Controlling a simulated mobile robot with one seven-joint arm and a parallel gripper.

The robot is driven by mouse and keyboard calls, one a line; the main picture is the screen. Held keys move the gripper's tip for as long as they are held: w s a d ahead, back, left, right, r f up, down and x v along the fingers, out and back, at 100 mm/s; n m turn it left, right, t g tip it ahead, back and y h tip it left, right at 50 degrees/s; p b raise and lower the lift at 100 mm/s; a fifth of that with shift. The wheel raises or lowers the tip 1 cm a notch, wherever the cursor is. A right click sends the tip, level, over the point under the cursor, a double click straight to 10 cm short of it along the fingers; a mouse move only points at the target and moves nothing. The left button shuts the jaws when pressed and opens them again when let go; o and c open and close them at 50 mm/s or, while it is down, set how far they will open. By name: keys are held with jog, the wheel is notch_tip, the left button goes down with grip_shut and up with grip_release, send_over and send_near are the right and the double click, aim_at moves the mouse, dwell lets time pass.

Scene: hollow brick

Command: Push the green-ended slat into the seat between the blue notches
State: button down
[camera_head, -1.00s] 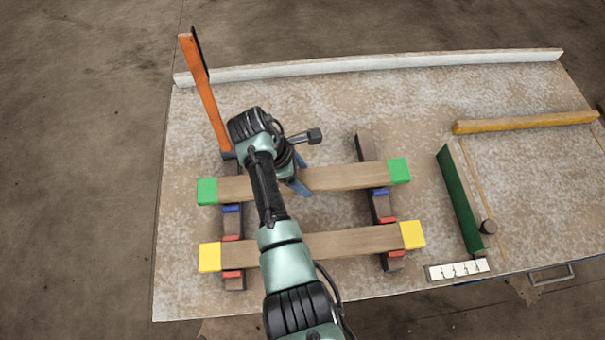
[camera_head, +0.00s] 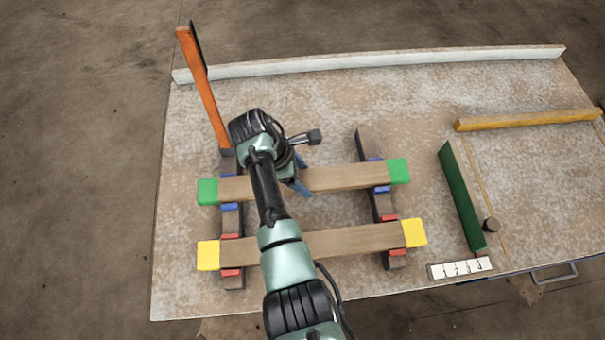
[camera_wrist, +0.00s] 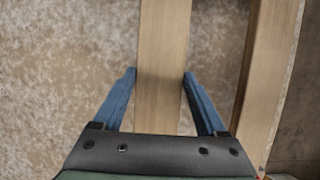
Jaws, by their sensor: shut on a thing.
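The green-ended slat (camera_head: 335,179) lies across two dark rails, the left rail (camera_head: 232,222) and the right rail (camera_head: 365,146). Blue notch marks show on its near and far sides at both rails, the near ones at the left rail (camera_head: 229,206) and right rail (camera_head: 382,189). Whether it sits fully down between them I cannot tell. My gripper (camera_wrist: 160,75) is shut on the slat around its middle, one blue finger on each side. In the head view my wrist and arm hide part of the slat and most of the fingers.
A yellow-ended slat (camera_head: 345,242) lies across the rails on the near side, by red marks. An orange upright bar (camera_head: 203,88) stands at the left rail's far end. A green-faced block (camera_head: 461,198), a yellow bar (camera_head: 525,120) and a white numbered strip (camera_head: 460,268) lie at right.

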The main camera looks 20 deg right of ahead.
jog(key=shift+f, duration=0.2)
grip_release()
jog(key=shift+f, duration=0.1)
jog(key=p+v, duration=0.2)
jog(key=v, duration=1.1)
